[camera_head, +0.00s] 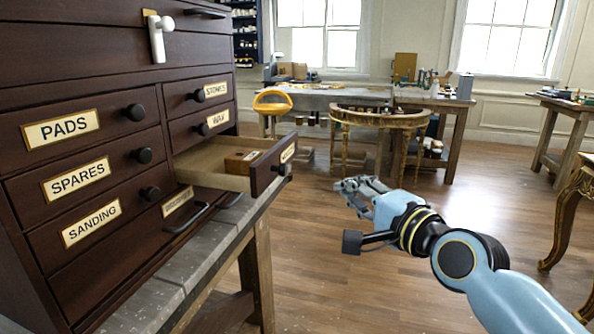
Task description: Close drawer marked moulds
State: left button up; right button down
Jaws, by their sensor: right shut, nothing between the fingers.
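A dark wooden chest (70,87) with brass label plates fills the left of the view. One small drawer (262,172) in its right column, below the drawers marked STONES and WAX, is pulled out. The label on its front is too oblique to read surely. A brown block (243,161) lies inside it. Its dark round knob (284,169) faces right. My right gripper (350,186) is shut and empty, to the right of the open drawer front and apart from it. My left gripper is not in view.
The chest stands on a grey bench (160,297). Below the open drawer, dark bar handles (188,218) stick out from a wide lower drawer. The floor around my right arm is clear.

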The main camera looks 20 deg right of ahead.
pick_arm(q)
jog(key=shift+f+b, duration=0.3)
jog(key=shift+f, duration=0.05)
pick_arm(e)
jog(key=w+a, duration=0.5)
jog(key=w, duration=0.6)
jog(key=shift+w+f, duration=0.3)
jog(key=shift+f, duration=0.15)
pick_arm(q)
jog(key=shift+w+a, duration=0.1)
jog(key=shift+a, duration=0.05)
pick_arm(e)
jog(key=shift+a, duration=0.1)
